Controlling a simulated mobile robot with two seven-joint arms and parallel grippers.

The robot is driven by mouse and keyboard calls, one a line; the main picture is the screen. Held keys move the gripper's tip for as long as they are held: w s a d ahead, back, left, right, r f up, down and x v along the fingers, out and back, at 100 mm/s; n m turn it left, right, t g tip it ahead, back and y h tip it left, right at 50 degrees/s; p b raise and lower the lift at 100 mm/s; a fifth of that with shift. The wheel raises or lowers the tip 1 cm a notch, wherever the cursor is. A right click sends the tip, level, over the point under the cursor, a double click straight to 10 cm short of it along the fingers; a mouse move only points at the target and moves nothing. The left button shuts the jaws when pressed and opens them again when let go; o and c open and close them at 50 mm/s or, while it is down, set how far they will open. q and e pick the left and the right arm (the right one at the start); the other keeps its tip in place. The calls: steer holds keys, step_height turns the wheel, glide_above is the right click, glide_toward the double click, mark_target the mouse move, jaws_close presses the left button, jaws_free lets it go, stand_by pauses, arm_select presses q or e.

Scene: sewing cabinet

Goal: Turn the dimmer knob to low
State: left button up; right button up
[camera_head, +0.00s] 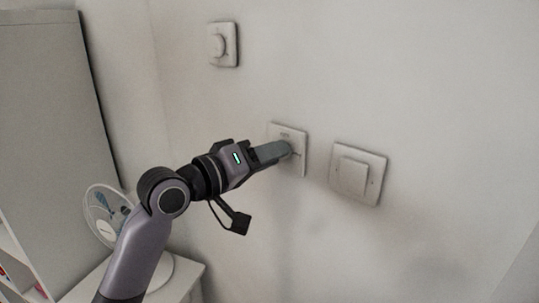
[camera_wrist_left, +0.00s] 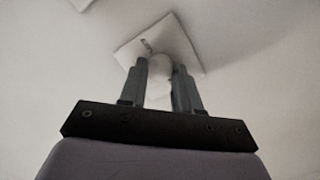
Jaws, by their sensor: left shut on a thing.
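My left gripper (camera_head: 287,149) reaches in from the left to the middle white wall plate (camera_head: 300,164). It is shut on the dimmer knob, which the fingers hide in the head view. In the left wrist view the pale rounded knob (camera_wrist_left: 159,66) sits between the two fingers (camera_wrist_left: 161,78), in front of the square plate (camera_wrist_left: 177,38), which looks tilted there. Small dark marks show on the plate; I cannot read them or tell the knob's setting. My right gripper is not in view.
Another plate with a round knob (camera_head: 217,46) is higher on the wall to the left. A wide rocker-like switch (camera_head: 354,176) is close by on the right. A fan (camera_head: 105,212) stands on a white surface at lower left, beside a grey cabinet (camera_head: 50,120).

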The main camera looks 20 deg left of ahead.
arm_select(q)
steer(key=shift+n, duration=0.8)
steer(key=o, duration=1.1)
steer(key=shift+c, duration=0.2)
steer(key=b+v, duration=0.1)
steer(key=v, duration=0.6)
steer(key=shift+s+f, duration=0.1)
steer(key=shift+f, duration=0.1)
